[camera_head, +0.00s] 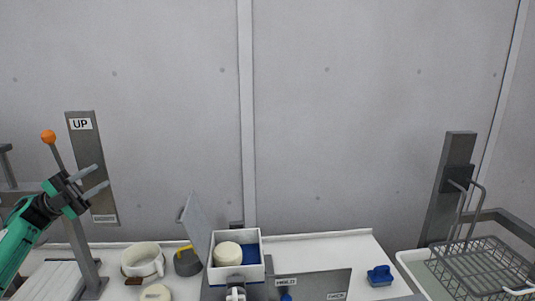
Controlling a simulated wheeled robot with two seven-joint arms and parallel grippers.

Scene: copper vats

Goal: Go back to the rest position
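My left gripper (101,177) is raised at the left on its green arm. Its two grey fingers point right and are spread apart, with nothing between them. It is in front of the lower part of a grey panel labelled UP (82,150). A lever with an orange ball (48,137) stands just left of the gripper, its shaft passing behind the gripper's arm in the picture. Whether the arm touches the shaft I cannot tell. My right gripper is not in view.
A white pot (143,261), a dark grey yellow-handled object (187,263) and an open white box (264,267) with a round cream item (228,254) stand on the white counter (335,245). A blue block (380,275) lies right of a grey board. A wire basket (480,272) is far right.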

